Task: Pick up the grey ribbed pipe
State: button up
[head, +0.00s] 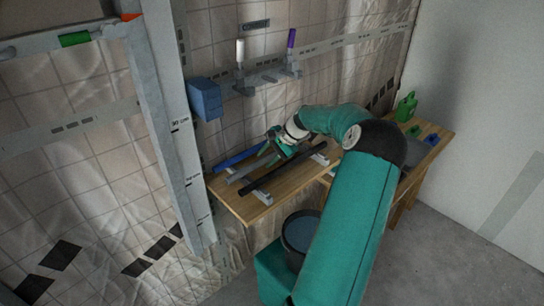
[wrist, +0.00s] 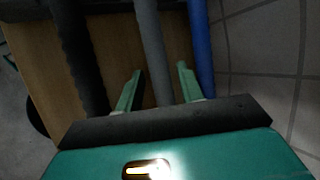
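The grey ribbed pipe (wrist: 153,50) runs between the two fingers of my gripper (wrist: 158,85) in the wrist view. The green fingers are open, one on each side of the pipe, with gaps visible beside it. In the head view the grey pipe (head: 243,173) lies on the wooden table between a blue pipe and a black pipe, its far part hidden by my gripper (head: 270,150). Whether the fingertips reach down level with the pipe is hard to tell.
The black pipe (wrist: 82,60) lies left of the fingers and the blue pipe (wrist: 201,45) close to the right finger. The wooden table (head: 262,207) has pale supports. A dark bucket (head: 301,232) stands below its front edge. A blue box (head: 205,98) hangs on the tiled wall.

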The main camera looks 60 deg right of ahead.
grip_shut()
jog(key=shift+r, duration=0.15)
